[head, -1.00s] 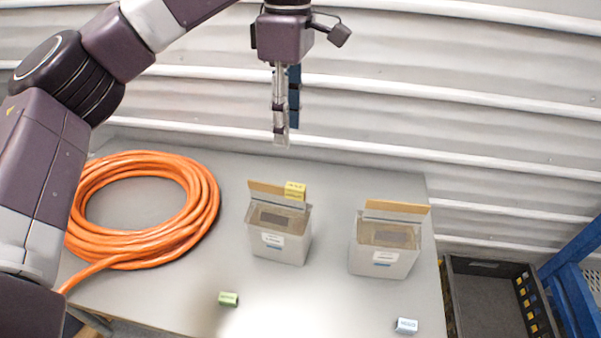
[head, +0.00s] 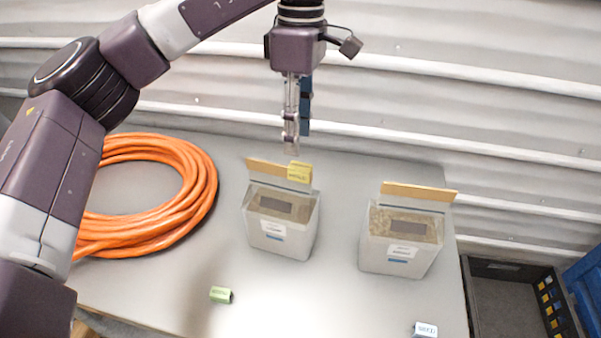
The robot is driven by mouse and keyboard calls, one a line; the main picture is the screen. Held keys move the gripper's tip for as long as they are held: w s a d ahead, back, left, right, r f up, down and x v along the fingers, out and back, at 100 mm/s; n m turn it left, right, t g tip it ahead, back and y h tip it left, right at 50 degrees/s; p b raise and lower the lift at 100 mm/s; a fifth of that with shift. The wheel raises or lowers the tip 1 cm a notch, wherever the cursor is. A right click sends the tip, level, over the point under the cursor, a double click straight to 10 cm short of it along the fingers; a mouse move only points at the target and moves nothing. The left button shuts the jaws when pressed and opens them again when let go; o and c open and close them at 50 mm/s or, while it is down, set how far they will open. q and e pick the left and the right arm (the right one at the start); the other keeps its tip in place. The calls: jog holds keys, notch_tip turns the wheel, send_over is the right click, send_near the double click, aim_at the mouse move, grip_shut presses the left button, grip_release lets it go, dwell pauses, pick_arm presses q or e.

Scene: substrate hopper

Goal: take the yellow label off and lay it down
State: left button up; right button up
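The yellow label (head: 299,172) sits on the right end of the tan top edge of the left hopper's raised back board (head: 265,168). The left hopper (head: 282,234) is a grey, open-topped box with brown substrate inside. My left gripper (head: 291,148) points down just above and slightly left of the yellow label, with a small gap seen between them. Its fingers show edge-on, so their opening is hidden. My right gripper does not show.
A second hopper (head: 399,250) stands to the right with a bare tan edge. A green label (head: 221,295) and a white-blue label (head: 425,329) lie on the table (head: 320,300). An orange cable coil (head: 195,205) lies left. A dark crate (head: 507,300) stands right of the table.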

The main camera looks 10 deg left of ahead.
aim_at(300, 166)
pick_arm(q)
jog(key=shift+s+f, duration=0.1)
jog(key=shift+f, duration=0.35)
jog(key=f+p, duration=0.2)
jog(key=f, duration=0.2)
jog(key=shift+s+d+f+p, duration=0.15)
jog(key=shift+s+d+p, duration=0.15)
jog(key=shift+s+p, duration=0.1)
jog(key=shift+f, duration=0.55)
jog(key=c, duration=0.8)
